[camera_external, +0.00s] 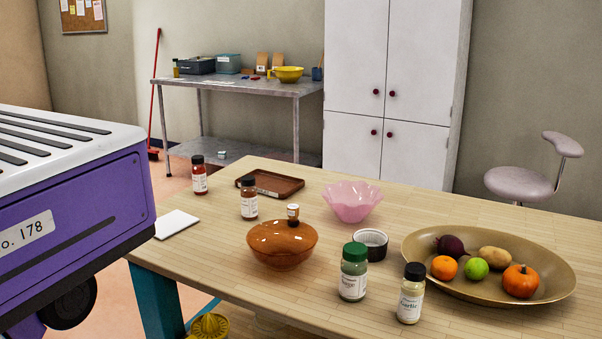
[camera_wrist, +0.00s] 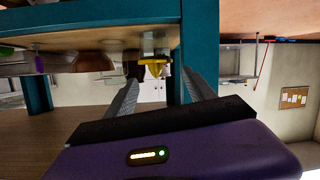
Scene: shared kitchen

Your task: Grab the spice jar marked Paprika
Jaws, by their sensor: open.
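Several spice jars stand on the wooden table in the external view. A jar with red contents and a black cap (camera_external: 200,178) stands near the far left edge. A jar with brown-red contents (camera_external: 249,203) stands closer. Their labels are too small to read, so I cannot tell which is Paprika. A green-capped jar (camera_external: 353,278) and a jar marked Garlic (camera_external: 410,300) stand at the front. My gripper (camera_wrist: 161,76) shows only in the wrist view, fingers apart. That view looks upside down, with table legs and a yellow object (camera_wrist: 153,68) beyond the fingers. I hold nothing there.
A white card (camera_external: 177,224) lies at the left edge.

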